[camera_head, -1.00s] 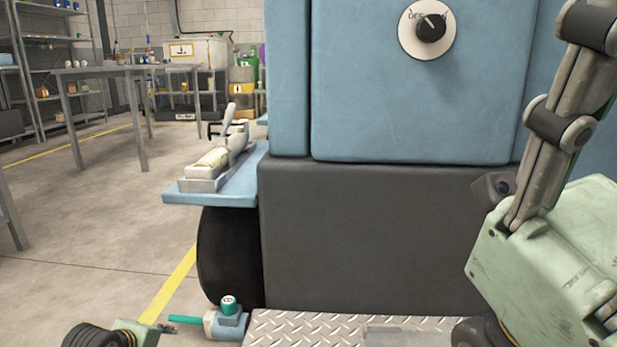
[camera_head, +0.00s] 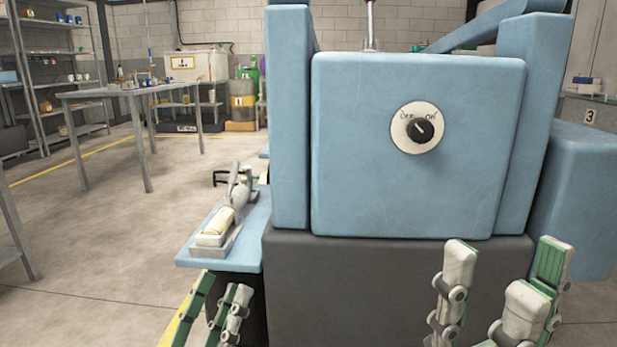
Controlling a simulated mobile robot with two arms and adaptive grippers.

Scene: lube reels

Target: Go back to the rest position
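My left gripper (camera_head: 215,300) is at the bottom left, its green and pale fingers pointing up in front of the machine's lower left side. Its fingers stand apart with nothing seen between them. My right gripper (camera_head: 492,290) is at the bottom right, before the machine's dark base (camera_head: 350,285). Its fingers point up, spread wide and empty. Both palms are cut off by the lower edge. A round dial with a black knob (camera_head: 419,130), marked OFF and ON, is on the blue machine front (camera_head: 370,190). Both grippers are below the dial and apart from it.
A blue side shelf (camera_head: 190,258) holding a grey tool (camera_head: 225,222) juts out left of the machine, just above my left gripper. A metal table (camera_head: 125,92) and shelving (camera_head: 60,75) stand farther back left. Open floor (camera_head: 100,225) lies at left.

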